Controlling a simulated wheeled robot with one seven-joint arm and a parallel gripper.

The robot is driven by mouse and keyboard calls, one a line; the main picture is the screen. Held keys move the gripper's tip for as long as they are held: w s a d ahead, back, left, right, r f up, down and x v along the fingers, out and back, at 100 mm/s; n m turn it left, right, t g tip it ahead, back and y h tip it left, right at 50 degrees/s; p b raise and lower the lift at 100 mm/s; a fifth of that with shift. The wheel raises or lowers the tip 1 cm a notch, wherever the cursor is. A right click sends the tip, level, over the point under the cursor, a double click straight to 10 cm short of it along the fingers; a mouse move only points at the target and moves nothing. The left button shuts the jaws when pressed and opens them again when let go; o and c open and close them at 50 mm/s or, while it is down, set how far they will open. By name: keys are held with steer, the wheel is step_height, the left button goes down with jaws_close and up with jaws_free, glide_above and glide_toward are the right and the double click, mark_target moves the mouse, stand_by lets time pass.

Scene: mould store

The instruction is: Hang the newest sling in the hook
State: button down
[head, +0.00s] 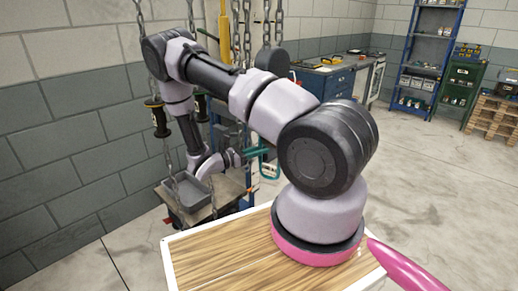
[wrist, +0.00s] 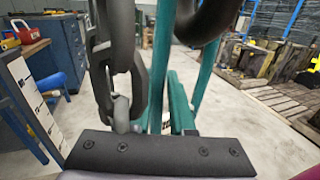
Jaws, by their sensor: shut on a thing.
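A teal sling (head: 268,168) shows in the head view just right of my gripper (head: 245,156), which is small there and partly hidden. In the wrist view the sling (wrist: 205,78) runs up as two bands from the jaw area, and my gripper (wrist: 155,122) is shut on it. A thick dark curved piece (wrist: 205,22), which looks like the hook, is at the top of the wrist view, close to the bands. I cannot tell whether the sling is around it or only beside it. Which sling is newest cannot be read from a tag.
A heavy dark chain (wrist: 122,65) hangs close left of the sling. More chains (head: 235,30) and a dark block (head: 272,60) hang near my arm. A grey tray (head: 190,190) is at lower left.

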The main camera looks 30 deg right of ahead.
steer(key=shift+d+f, duration=0.15)
steer(key=shift+f, duration=0.55)
steer(key=shift+d+f, duration=0.1)
steer(key=shift+f, duration=0.55)
steer(key=c, duration=0.7)
jaws_free()
steer(key=shift+w+a, duration=0.1)
steer(key=shift+a, duration=0.05)
